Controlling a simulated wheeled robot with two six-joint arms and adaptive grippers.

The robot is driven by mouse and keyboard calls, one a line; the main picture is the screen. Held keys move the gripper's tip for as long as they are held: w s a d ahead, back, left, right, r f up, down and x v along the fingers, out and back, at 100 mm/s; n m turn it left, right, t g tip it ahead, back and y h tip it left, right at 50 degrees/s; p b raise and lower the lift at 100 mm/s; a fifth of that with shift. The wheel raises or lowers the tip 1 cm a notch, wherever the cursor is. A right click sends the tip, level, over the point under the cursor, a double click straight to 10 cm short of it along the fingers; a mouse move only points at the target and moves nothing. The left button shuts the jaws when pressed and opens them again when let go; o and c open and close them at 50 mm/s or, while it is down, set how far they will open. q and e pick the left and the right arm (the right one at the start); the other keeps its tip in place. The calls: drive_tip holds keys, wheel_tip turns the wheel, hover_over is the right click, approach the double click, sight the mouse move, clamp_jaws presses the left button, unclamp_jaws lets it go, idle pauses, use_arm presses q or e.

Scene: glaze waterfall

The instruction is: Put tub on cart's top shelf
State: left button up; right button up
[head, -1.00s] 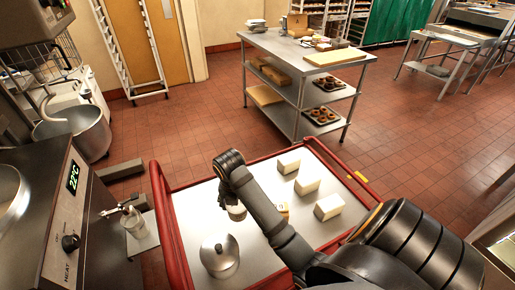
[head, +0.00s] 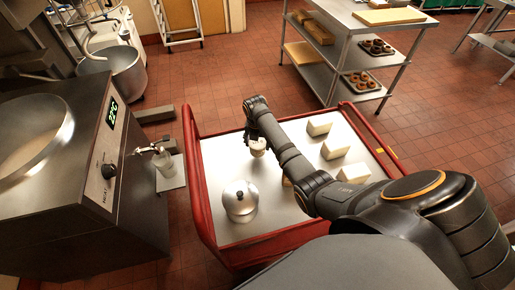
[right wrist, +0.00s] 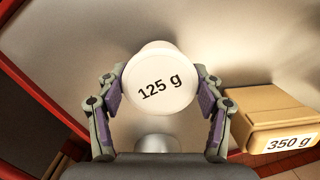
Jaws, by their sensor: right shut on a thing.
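The tub is a small white round one (head: 257,149), marked "125 g" on its lid in the right wrist view (right wrist: 162,84). My right gripper (head: 256,141) is shut on it, with a purple-padded finger on each side in the right wrist view (right wrist: 161,100). The cart has a red frame and a bare metal top shelf (head: 222,157). Tub and gripper are over the back part of this shelf, behind the domed lid. I cannot tell whether the tub touches the shelf. My left gripper is not in view.
On the shelf are a silver domed lid (head: 240,198), several white blocks including one at the right (head: 353,173), and a tan "350 g" box (right wrist: 262,110) mostly hidden by my arm in the head view. A steel heating machine (head: 75,170) stands left of the cart.

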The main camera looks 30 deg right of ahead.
sight(257, 144)
drive_tip(key=shift+w+d+f, duration=0.1)
drive_tip(key=shift+w+f, duration=0.05)
drive_tip(key=shift+f, duration=1.6)
drive_tip(key=o, duration=1.2)
drive_tip(key=shift+f, duration=0.1)
drive_tip(key=r, duration=0.8)
drive_tip(key=s+a+r, duration=0.1)
drive_tip(key=r, duration=0.3)
drive_tip(key=shift+r, duration=0.15)
